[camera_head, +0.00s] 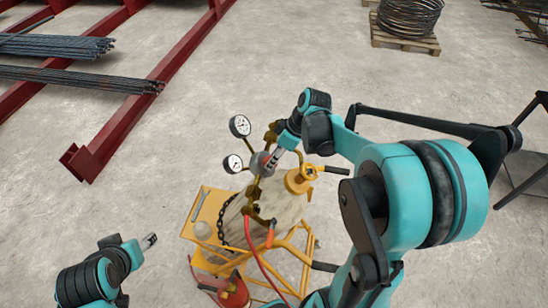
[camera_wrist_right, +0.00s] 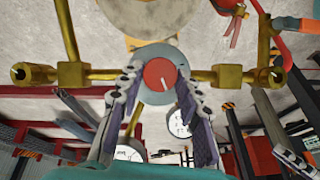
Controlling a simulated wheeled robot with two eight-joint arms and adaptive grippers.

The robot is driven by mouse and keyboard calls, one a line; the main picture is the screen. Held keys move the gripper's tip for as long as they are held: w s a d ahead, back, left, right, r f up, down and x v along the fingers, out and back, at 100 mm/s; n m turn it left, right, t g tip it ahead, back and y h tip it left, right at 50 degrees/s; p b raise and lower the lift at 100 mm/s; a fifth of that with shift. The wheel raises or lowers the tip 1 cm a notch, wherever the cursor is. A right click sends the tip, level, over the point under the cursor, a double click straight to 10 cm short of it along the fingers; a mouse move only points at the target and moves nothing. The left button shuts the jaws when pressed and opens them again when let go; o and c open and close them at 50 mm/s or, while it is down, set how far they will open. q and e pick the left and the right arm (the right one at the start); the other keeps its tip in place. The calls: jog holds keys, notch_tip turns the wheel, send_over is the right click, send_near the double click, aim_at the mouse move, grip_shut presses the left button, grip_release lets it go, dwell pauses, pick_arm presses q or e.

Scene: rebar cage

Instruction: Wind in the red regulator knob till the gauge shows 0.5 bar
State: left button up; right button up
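My right gripper (camera_wrist_right: 160,84) has one finger on each side of the knob, with narrow gaps at the tips; I see no clear contact. In the head view the right gripper (camera_head: 275,155) reaches the grey regulator (camera_head: 259,166) and mostly hides the knob. Two round white gauges, an upper (camera_head: 240,126) and a lower (camera_head: 232,164), stand left of it; their readings are too small to tell. My left gripper (camera_head: 149,241) is away at lower left; its finger gap is unclear.
Brass pipes (camera_wrist_right: 70,75) flank the regulator. A yellow cart (camera_head: 208,213) holds the cylinder, with a chain and a red hose (camera_head: 262,262). Red steel beams (camera_head: 125,115) and rebar bundles (camera_head: 80,78) lie at upper left. Open concrete floor surrounds the cart.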

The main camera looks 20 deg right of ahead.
jog(key=shift+d+f+m+b, duration=0.1)
jog(key=shift+m+b, duration=0.4)
jog(key=o, duration=1.2)
jog(key=shift+c, duration=0.2)
jog(key=v, duration=1.2)
jog(key=shift+w, duration=0.15)
jog(key=shift+d, duration=0.1)
